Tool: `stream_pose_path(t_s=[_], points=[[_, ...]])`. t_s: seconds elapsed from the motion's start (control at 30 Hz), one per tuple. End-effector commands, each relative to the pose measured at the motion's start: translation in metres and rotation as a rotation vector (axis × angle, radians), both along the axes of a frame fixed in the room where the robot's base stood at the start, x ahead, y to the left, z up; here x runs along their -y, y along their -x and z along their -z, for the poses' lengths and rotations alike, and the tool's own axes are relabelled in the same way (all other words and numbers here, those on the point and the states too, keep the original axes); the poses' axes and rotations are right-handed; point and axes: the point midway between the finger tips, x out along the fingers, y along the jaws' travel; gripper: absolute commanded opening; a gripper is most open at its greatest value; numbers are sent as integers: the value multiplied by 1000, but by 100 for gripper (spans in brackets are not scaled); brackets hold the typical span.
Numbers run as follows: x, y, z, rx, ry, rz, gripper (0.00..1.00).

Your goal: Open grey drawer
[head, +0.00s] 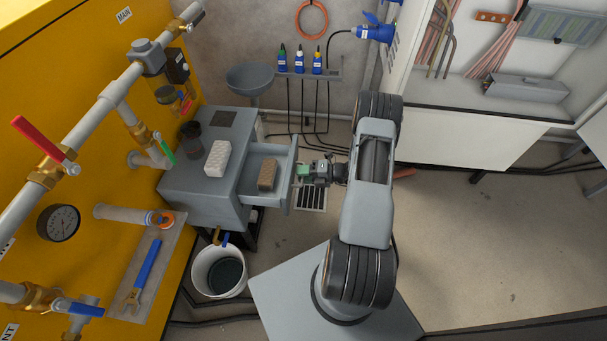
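The grey drawer (252,194) is pulled out to the right from the grey cabinet (185,190). A brown block (267,174) lies inside it. My gripper (301,172) is at the outer side of the drawer's front panel, around its middle. A small green part shows at the fingertips. The fingers are small here, and I cannot tell whether they are shut on a handle or apart from it.
A white block (218,159) and a dark cup (191,138) stand on the cabinet top. A white bucket (219,272) stands on the floor below. Floor to the right is mostly clear.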

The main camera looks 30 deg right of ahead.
Motion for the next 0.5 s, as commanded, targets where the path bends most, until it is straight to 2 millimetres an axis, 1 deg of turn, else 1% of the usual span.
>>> stream_pose_path(t_s=[0.27,0.37,0.5], points=[[3,1,-1,1,0,3,36],[12,6,-4,1,1,6,36],[33,20,-10,2,0,8,36]])
